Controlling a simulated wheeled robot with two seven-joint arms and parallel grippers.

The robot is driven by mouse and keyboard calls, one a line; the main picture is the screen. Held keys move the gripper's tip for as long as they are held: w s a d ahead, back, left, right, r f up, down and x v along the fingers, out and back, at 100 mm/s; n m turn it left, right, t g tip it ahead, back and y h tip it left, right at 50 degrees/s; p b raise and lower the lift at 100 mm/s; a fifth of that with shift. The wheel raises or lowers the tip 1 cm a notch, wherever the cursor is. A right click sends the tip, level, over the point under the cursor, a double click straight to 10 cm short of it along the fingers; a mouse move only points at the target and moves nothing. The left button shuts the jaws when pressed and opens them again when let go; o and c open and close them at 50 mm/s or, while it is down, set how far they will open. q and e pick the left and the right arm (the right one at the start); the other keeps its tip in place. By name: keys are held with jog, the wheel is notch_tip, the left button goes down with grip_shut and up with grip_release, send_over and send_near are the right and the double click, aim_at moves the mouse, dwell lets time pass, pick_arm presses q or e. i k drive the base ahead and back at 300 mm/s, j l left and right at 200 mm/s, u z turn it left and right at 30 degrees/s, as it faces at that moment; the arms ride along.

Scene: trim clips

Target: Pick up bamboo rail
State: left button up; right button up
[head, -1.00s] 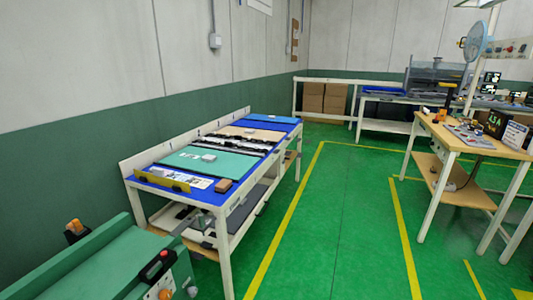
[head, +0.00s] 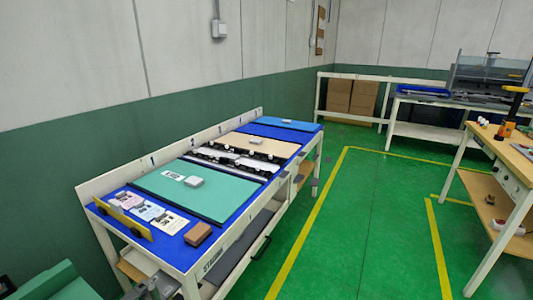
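A tan, bamboo-coloured flat piece (head: 245,147) lies on the blue-topped long table (head: 234,222), beyond the black-and-white strips. It is the only piece there of that colour, but it is too small to tell for sure that it is the bamboo rail. A small light item rests on it. Neither of my grippers can be made out in the head view.
A teal panel (head: 207,204), black-and-white strips (head: 238,162), a blue panel (head: 284,130), a brown block (head: 198,234), cards (head: 147,211) and a yellow strip (head: 124,223) are on the table. Green floor (head: 345,235) is free to its right. A wooden-topped bench (head: 510,152) stands right.

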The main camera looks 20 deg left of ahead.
aim_at(225, 162)
jog(key=i+l+u, duration=0.15)
jog(key=i+u, duration=0.25)
jog(key=i, duration=0.15)
jog(key=i+l+u, duration=0.35)
jog(key=i, duration=0.2)
jog(key=i+l+u, duration=0.4)
jog(key=i, duration=0.1)
